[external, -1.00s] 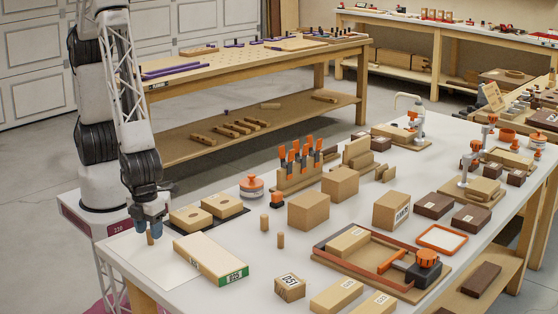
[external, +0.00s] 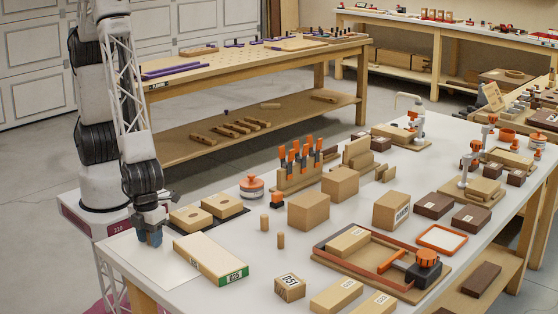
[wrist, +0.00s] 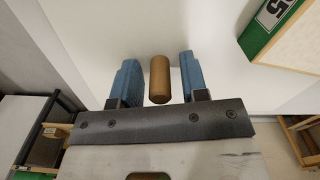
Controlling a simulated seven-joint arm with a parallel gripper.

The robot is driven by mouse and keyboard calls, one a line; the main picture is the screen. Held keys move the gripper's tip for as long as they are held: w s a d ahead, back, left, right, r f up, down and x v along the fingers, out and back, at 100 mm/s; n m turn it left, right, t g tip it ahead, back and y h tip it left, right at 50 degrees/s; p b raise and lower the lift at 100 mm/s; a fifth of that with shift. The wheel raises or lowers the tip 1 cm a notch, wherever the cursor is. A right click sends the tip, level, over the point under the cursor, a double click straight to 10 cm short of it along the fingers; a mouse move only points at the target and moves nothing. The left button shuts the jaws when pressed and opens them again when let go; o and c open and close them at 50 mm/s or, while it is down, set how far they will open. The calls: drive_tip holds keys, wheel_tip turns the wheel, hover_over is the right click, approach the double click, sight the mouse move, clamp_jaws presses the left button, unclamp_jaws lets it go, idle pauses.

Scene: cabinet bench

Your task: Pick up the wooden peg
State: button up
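The wooden peg (wrist: 159,80) is a plain brown cylinder in the wrist view. It is between the two blue fingers of my gripper (wrist: 158,82), with a gap on both sides. My gripper is open and not touching the peg. In the external view my gripper (external: 149,235) is low over the near left end of the white bench (external: 150,262); its fingers hide the peg there. Two similar short pegs stand apart to the right, one (external: 264,222) farther back and one (external: 281,240) nearer.
A long wooden box with a green end (external: 210,258) lies close to the right of my gripper. Two light blocks with holes (external: 205,210) are on a dark mat behind it. Larger blocks (external: 309,210) fill the bench's middle. The front left corner is clear.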

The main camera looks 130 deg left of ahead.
clamp_jaws()
drive_tip(key=shift+r, duration=0.1)
drive_tip(key=shift+r, duration=1.65)
drive_tip(key=s+a, duration=0.2)
drive_tip(key=s, duration=0.5)
drive_tip(key=s+a+r, duration=0.1)
drive_tip(key=s+a, duration=0.1)
drive_tip(key=s, duration=0.6)
drive_tip(key=shift+s+r, duration=0.25)
